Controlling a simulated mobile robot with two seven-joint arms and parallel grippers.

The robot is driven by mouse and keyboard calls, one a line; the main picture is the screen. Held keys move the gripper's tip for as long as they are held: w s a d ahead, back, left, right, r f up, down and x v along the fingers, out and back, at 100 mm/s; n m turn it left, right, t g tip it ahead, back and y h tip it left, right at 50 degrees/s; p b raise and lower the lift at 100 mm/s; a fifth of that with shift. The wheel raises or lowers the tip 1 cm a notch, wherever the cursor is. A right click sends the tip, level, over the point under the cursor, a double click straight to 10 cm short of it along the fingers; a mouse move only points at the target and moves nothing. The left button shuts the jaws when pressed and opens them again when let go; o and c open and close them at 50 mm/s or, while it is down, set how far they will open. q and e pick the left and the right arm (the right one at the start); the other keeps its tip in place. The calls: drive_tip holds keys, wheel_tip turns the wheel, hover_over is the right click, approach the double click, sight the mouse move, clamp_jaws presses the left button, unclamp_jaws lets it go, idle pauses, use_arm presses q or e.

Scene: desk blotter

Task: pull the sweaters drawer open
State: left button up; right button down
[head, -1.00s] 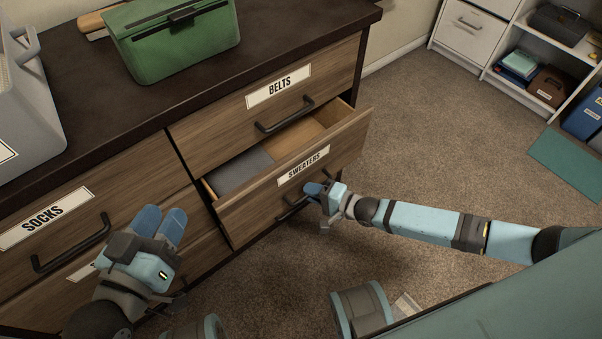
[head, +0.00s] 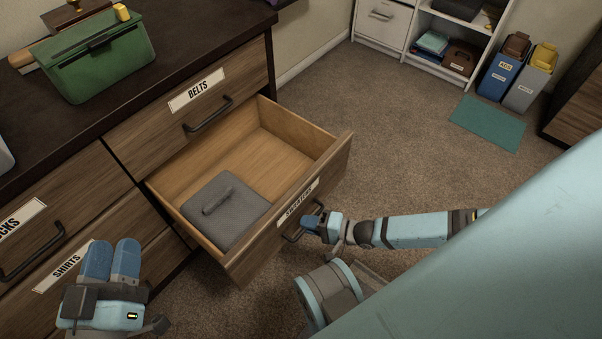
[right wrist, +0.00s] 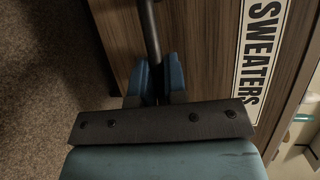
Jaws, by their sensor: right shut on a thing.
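The sweaters drawer (head: 255,262) stands well out from the dresser, below the belts drawer. Its white SWEATERS label also shows in the right wrist view (right wrist: 262,50). A grey folded item (head: 238,222) with a small bar on top lies inside, near the left side. My right gripper (head: 311,223) is at the drawer front, shut on the dark drawer handle (head: 291,236); the bar of the handle runs between its blue fingers in the right wrist view (right wrist: 158,82). My left gripper (head: 111,262) is in front of the shirts drawer, holding nothing visible; its fingers look close together, and their gap is unclear.
The belts drawer (head: 165,122) and shirts drawer (head: 88,262) are shut. A green box (head: 95,62) stands on the dark dresser top. White shelving (head: 385,22), two bins and a teal mat (head: 487,123) are further back. Carpet to the right is open.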

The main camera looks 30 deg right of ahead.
use_arm(q)
drive_tip(key=shift+s+r, duration=0.15)
use_arm(e)
drive_tip(key=shift+s+d, duration=0.2)
drive_tip(key=shift+s, duration=0.4)
drive_tip(key=shift+f, duration=0.1)
drive_tip(key=c, duration=1.2)
unclamp_jaws()
drive_tip(key=shift+s, duration=0.1)
drive_tip(key=shift+d, duration=0.1)
